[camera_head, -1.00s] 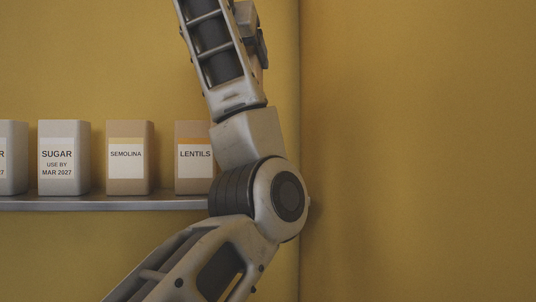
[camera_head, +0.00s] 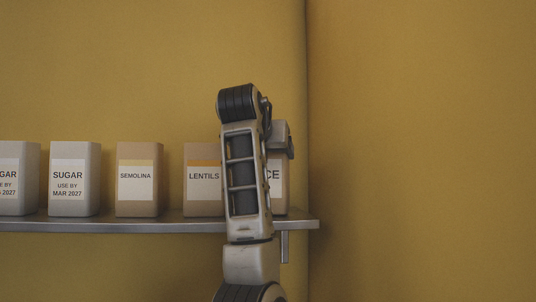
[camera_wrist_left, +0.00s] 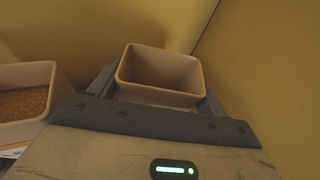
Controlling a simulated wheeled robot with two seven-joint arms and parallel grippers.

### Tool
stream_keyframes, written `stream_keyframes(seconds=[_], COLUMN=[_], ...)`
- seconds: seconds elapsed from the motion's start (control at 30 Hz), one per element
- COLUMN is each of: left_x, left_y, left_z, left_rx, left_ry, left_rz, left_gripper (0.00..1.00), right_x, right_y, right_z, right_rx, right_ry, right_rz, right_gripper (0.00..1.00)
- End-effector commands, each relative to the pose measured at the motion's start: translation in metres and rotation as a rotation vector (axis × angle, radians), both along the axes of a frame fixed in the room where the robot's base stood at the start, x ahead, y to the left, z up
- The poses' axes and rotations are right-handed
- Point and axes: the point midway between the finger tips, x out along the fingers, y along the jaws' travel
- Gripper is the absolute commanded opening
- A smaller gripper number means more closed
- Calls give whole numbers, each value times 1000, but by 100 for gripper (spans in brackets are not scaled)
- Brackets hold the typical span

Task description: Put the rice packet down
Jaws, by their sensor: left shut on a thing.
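The rice packet (camera_head: 276,184) is at the right end of the shelf, with only "CE" of its label showing beside my arm. Its base looks level with the shelf top; whether its weight rests there I cannot tell. My left gripper (camera_head: 282,148) is at its top, partly behind my arm. In the left wrist view the packet (camera_wrist_left: 160,72) is an open-topped tan box, its inside looking empty. My left gripper's fingers (camera_wrist_left: 158,94) are shut on it, one on each side. My right gripper is in neither view.
The steel shelf (camera_head: 130,225) ends just right of the rice. A lentils packet (camera_head: 202,180) stands close on its left and shows in the left wrist view (camera_wrist_left: 25,95). Semolina (camera_head: 140,180) and sugar (camera_head: 75,180) stand further left. A yellow wall corner is behind.

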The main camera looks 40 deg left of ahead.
Motion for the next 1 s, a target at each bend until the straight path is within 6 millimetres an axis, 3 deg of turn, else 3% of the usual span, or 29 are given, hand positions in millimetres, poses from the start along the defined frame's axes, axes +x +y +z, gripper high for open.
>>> stream_keyframes(seconds=[0.37, 0.4, 0.47, 0.83, 1.0], left_x=[0, 0, 0, -1, -22], left_y=[-1, 0, 0, 0, -14], left_z=[-5, -4, -4, 3, 8], left_rx=[-1, -1, -1, 1, 1], left_ry=[-2, -1, -1, 1, -6], left_rz=[-2, -2, -1, 1, -4], left_gripper=[24, 82, 98, 98, 98], right_x=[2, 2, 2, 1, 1], right_y=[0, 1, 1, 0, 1], right_z=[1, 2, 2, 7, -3], right_rx=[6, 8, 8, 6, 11], right_ry=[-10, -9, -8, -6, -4], right_rz=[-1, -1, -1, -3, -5], right_gripper=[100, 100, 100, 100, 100])
